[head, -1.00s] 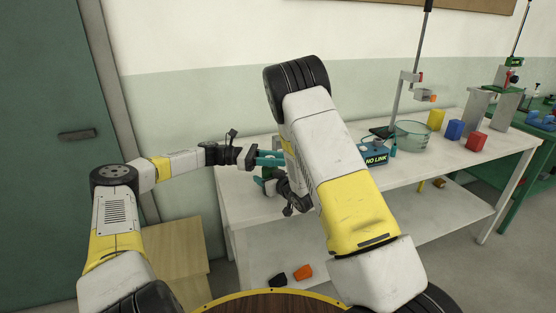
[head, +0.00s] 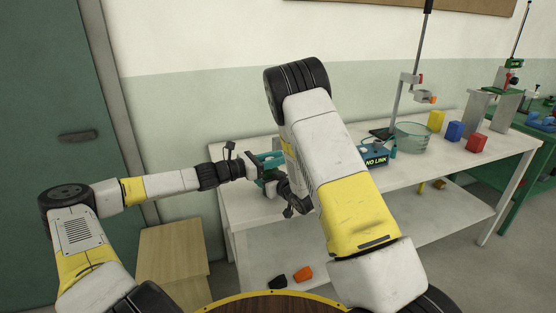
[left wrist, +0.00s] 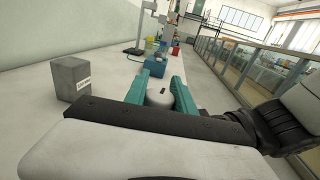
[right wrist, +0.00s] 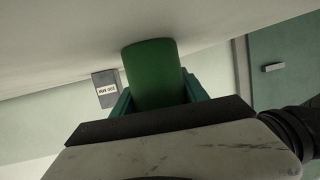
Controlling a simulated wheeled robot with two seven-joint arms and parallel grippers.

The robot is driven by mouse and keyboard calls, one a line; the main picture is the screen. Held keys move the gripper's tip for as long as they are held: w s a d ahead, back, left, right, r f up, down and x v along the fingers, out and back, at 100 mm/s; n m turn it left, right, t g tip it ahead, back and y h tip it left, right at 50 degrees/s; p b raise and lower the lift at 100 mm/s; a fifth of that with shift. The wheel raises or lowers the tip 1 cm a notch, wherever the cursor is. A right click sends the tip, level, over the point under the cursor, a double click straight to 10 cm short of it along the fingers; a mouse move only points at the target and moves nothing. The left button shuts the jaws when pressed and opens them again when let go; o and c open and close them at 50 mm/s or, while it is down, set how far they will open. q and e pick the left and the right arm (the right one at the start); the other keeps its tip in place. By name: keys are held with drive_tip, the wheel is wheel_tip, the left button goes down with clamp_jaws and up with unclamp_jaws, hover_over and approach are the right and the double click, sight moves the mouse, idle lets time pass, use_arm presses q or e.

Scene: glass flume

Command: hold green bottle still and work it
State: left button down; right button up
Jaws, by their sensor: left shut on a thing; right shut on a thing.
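The green bottle (right wrist: 150,72) stands out between the teal fingers of my right gripper (right wrist: 158,96), which is shut on its body. In the head view the bottle is mostly hidden by my grippers and my right arm. My left gripper (left wrist: 164,92) is shut on a pale grey round cap (left wrist: 159,98), apparently the bottle's top. In the head view my left gripper (head: 270,160) sits just above my right gripper (head: 284,188), at the left end of the white table. Whether the cap is loose from the bottle cannot be told.
A grey labelled block (left wrist: 71,79) stands near the left gripper on the white table (head: 245,205). Further right are a "NO LINK" box (head: 375,156), a glass bowl (head: 412,137), and yellow (head: 436,121), blue (head: 454,131) and red (head: 477,143) blocks.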

use_arm(q)
drive_tip(key=shift+w+n+t+y, duration=0.15)
drive_tip(key=shift+n+t+y, duration=1.25)
drive_tip(key=shift+t, duration=0.6)
drive_tip(key=shift+w+a+n+t+y, duration=0.2)
drive_tip(key=shift+n+t+y, duration=0.1)
drive_tip(key=shift+n+t, duration=0.2)
drive_tip(key=c, duration=1)
unclamp_jaws()
drive_tip(key=shift+c, duration=0.2)
drive_tip(key=shift+a, duration=0.1)
drive_tip(key=v, duration=1.2)
